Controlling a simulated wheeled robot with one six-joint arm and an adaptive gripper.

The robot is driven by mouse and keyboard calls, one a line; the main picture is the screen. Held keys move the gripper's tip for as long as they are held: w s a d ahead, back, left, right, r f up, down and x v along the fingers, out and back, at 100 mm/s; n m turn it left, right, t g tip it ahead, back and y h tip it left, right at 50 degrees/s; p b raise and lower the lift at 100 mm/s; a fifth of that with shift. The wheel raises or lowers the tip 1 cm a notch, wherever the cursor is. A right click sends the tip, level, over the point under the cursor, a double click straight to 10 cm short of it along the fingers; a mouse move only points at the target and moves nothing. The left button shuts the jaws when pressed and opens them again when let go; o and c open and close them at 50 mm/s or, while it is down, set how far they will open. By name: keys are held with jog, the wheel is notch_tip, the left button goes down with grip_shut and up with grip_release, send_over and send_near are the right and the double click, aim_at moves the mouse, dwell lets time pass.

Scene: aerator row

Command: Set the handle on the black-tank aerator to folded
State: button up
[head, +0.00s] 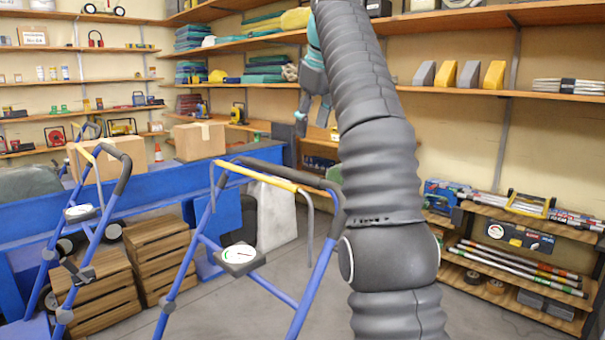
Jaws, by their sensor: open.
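Two aerator handles with blue tubes, black grips and yellow bars stand in the head view. The nearer handle (205,222) is at the middle, raised and leaning, with a round white dial (239,254) on it. The other handle (101,228) is at the left, also raised, with a similar dial (80,212). The tanks below them are out of view, so I cannot tell which one is black. My teal gripper (312,118) is open and empty, up beyond the nearer handle and partly hidden by my arm. It appears apart from both handles.
Wooden crates (160,248) stand on the floor behind the handles. A blue bench (150,205) with cardboard boxes (199,140) runs behind them. Wall shelves line the back. A low wooden rack (520,227) with tools stands at the right. Some grey floor (465,312) is clear.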

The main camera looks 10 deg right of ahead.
aim_at(302, 173)
jog(key=shift+w+f, duration=0.1)
jog(key=b+x, duration=0.2)
jog(key=x, duration=1.1)
jog(key=shift+f+b, duration=0.3)
jog(key=shift+b, duration=0.05)
grip_shut()
